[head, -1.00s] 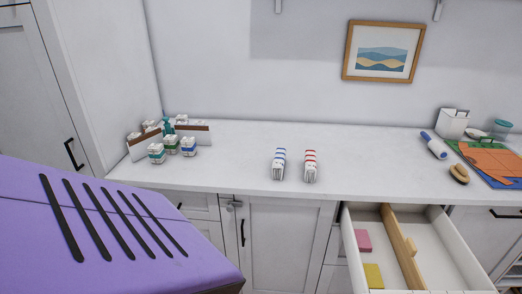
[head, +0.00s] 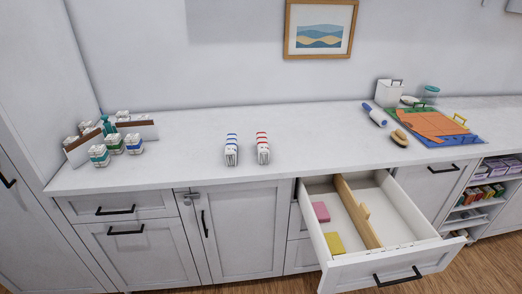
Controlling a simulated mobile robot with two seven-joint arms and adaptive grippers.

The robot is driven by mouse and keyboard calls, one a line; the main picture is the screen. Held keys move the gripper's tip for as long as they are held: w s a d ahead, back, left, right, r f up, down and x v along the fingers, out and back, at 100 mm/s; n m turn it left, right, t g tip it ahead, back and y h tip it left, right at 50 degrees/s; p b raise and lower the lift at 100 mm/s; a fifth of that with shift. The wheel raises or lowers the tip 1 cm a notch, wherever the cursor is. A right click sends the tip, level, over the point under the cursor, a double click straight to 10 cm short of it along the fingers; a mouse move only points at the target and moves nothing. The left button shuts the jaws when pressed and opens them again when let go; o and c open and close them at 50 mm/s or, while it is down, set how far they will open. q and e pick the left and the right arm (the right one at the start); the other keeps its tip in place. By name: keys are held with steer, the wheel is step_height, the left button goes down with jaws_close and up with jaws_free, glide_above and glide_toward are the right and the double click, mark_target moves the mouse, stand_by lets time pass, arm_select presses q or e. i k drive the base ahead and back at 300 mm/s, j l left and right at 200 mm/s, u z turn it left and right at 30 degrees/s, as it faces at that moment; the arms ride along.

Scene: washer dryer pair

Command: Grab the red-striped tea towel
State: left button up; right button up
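A small white towel bundle with red stripes (head: 263,149) stands on the white countertop, near the middle. A similar bundle with blue stripes (head: 231,150) stands just to its left, with a narrow gap between them. Neither of my grippers shows in the head view, so their distance from the towels cannot be told.
An open drawer (head: 398,267) juts out at lower right, holding a pink block (head: 321,212), a yellow block (head: 334,243) and a wooden divider (head: 357,212). Jars (head: 99,154) stand at counter left. A lint roller (head: 374,115) and brush (head: 399,138) lie right.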

mark_target(262, 138)
steer(key=j+z, duration=0.1)
steer(key=z, duration=0.25)
steer(key=i+j+z, duration=0.15)
steer(key=z, duration=0.2)
steer(key=j+z, duration=0.15)
steer(key=z, duration=0.15)
steer(key=i+j+z, duration=0.2)
steer(key=j, duration=0.3)
steer(key=j+z, duration=0.25)
steer(key=j, duration=0.25)
steer(key=k, duration=0.05)
